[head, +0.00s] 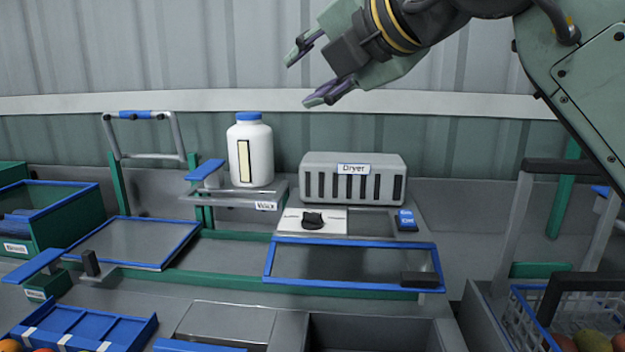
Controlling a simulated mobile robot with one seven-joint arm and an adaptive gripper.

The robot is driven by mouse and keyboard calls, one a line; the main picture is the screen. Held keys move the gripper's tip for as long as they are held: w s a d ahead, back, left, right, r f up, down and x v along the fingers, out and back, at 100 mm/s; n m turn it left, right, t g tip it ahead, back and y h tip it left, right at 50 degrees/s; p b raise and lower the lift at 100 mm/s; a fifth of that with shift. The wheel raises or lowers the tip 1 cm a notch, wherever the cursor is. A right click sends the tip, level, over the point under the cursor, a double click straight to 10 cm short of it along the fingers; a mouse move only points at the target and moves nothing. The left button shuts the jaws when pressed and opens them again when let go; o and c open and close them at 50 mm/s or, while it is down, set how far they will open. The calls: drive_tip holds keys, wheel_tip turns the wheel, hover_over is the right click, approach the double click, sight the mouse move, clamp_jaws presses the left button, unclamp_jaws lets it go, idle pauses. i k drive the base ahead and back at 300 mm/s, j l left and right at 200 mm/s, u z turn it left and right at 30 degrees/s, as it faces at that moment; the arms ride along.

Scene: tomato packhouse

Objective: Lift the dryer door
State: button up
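The dryer (353,178) is a grey slotted box with a "Dryer" label at the back of the bench. In front of it lies a blue-framed dark panel (340,263), which looks like the dryer door. It lies low and nearly flat. A black handle block (419,279) sits at its front right corner. My gripper (304,80) is high above the bench, up and left of the dryer, pointing left. Its two fingers are apart with nothing between them. It is well clear of the panel and handle.
A similar blue-framed panel (132,241) lies to the left. A white bottle (250,155) stands on a raised shelf left of the dryer. A knob (313,220) and a blue switch (406,220) sit behind the door. A crate (524,316) with produce is at right.

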sight(410, 281)
drive_tip(key=k+l, duration=0.9)
drive_tip(key=k, duration=0.1)
